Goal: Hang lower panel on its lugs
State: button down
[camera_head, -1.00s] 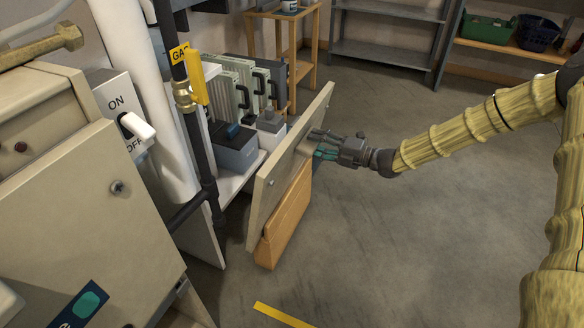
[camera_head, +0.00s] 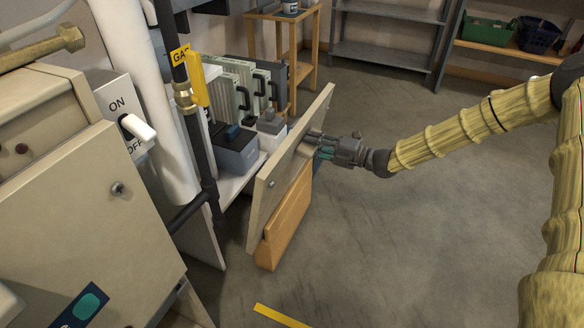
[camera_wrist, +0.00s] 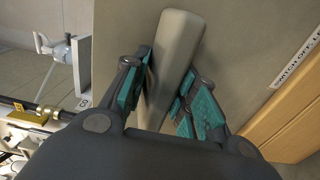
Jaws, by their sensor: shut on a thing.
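The lower panel (camera_head: 273,188) is a beige flat plate that stands upright, tilted, in the middle of the head view, beside a wooden block (camera_head: 287,222). My gripper (camera_head: 322,146) is at the panel's right face. In the wrist view my gripper (camera_wrist: 168,95) has its teal-padded fingers on both sides of a grey bar handle (camera_wrist: 172,62) on the panel (camera_wrist: 235,45), shut on it. A label with partly readable text sits on the panel in the wrist view. The lugs cannot be made out in either view.
The beige furnace cabinet (camera_head: 85,215) fills the left, with an ON/OFF switch (camera_head: 135,127). A dark gas pipe (camera_head: 203,150) with a yellow valve handle (camera_head: 199,78) and a white pipe (camera_head: 150,90) stand between it and the panel. A shelf of boxes lies behind. Floor at right is clear.

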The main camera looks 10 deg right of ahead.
jog(key=c, duration=1.9)
grip_release()
jog(key=shift+d, duration=0.1)
grip_shut()
jog(key=shift+r, duration=0.1)
